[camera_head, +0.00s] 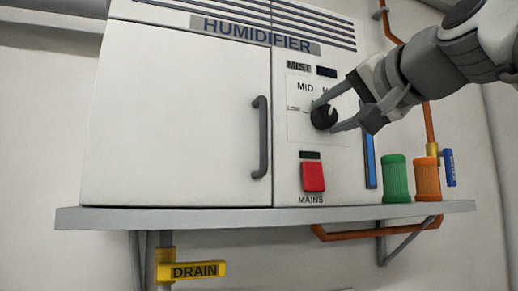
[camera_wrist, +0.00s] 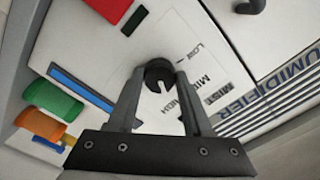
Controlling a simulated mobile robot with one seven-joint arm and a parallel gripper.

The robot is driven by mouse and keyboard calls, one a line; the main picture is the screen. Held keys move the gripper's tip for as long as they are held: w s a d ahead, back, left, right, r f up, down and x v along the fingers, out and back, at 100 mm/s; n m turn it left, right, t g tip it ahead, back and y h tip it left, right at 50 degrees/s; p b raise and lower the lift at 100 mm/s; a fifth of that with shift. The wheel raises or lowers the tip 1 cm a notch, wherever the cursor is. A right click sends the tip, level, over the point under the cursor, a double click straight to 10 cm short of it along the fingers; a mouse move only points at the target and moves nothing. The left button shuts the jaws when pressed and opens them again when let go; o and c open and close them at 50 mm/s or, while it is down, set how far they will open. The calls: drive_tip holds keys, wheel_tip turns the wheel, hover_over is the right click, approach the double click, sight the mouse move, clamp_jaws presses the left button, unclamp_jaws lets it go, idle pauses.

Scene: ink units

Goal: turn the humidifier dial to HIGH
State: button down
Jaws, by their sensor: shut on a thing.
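The white humidifier (camera_head: 180,110) stands on a shelf, labelled HUMIDIFIER at the top. Its black round dial (camera_head: 324,117) is on the right panel under the MIST label. LOW is at the left of the dial and MID above it. The HIGH label is partly hidden by my gripper in the head view. My gripper (camera_head: 325,116) comes from the right and is shut on the dial, one finger on each side. The dial (camera_wrist: 158,71) also shows between the fingertips in the wrist view. Its white mark points up and right in the head view, towards the HIGH side.
A red MAINS switch (camera_head: 313,177) sits below the dial. A door handle (camera_head: 262,137) is to the left. Green (camera_head: 396,178) and orange (camera_head: 427,179) canisters stand on the shelf (camera_head: 200,217) at right. A yellow DRAIN lever (camera_head: 195,271) is below.

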drive_tip(key=shift+c, duration=1.6)
unclamp_jaws()
drive_tip(key=shift+s, duration=0.1)
drive_tip(key=b+v, duration=0.2)
drive_tip(key=v, duration=1.5)
drive_tip(key=shift+s+b, duration=0.15)
drive_tip(key=shift+b, duration=0.15)
